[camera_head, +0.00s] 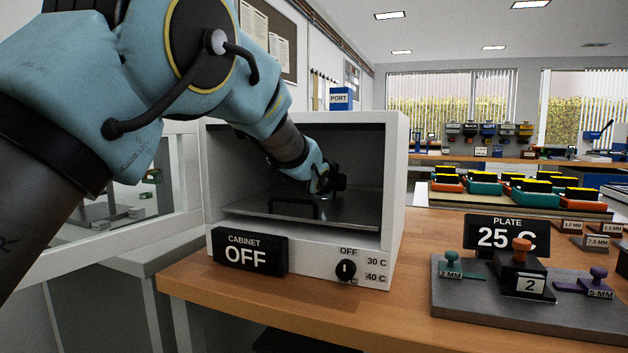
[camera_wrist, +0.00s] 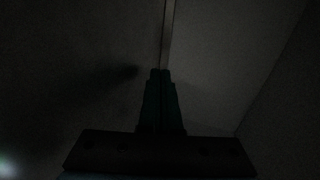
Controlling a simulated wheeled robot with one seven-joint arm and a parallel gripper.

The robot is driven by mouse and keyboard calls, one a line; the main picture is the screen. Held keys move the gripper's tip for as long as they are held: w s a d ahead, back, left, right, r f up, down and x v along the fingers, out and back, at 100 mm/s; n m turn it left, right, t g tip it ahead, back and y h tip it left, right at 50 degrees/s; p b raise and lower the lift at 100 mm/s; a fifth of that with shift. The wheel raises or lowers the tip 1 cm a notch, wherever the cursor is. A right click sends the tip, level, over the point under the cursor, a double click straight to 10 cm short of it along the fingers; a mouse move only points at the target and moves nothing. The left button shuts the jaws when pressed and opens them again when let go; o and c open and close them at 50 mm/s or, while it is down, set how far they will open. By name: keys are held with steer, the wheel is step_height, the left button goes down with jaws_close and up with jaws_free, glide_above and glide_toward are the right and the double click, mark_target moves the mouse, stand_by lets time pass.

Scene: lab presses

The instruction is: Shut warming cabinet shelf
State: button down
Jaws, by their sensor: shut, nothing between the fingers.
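The warming cabinet (camera_head: 398,200) is a white box with an open front on the wooden bench. Its grey metal shelf (camera_head: 345,208) lies flat inside, with its front edge near the opening. I cannot tell exactly how deep it sits. A dark looped handle (camera_head: 295,201) stands at the shelf's front. My gripper (camera_head: 335,180) is inside the cabinet, above the shelf and right of the handle in the picture. Its fingers are partly hidden in the head view. In the dark wrist view, the gripper (camera_wrist: 160,75) has its two fingers together, with nothing seen between them.
The cabinet's front carries a sign reading OFF (camera_head: 250,254) and a dial (camera_head: 345,270). Right of it, a plate (camera_head: 460,312) holds several coloured stamps. The cabinet's walls and roof closely surround my gripper. Bare bench (camera_head: 405,265) lies between cabinet and plate.

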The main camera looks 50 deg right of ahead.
steer(key=b+v, duration=0.3)
steer(key=v, duration=1.4)
steer(key=shift+s+a+r, duration=0.1)
steer(key=shift+a+r, duration=0.05)
steer(key=shift+a, duration=0.25)
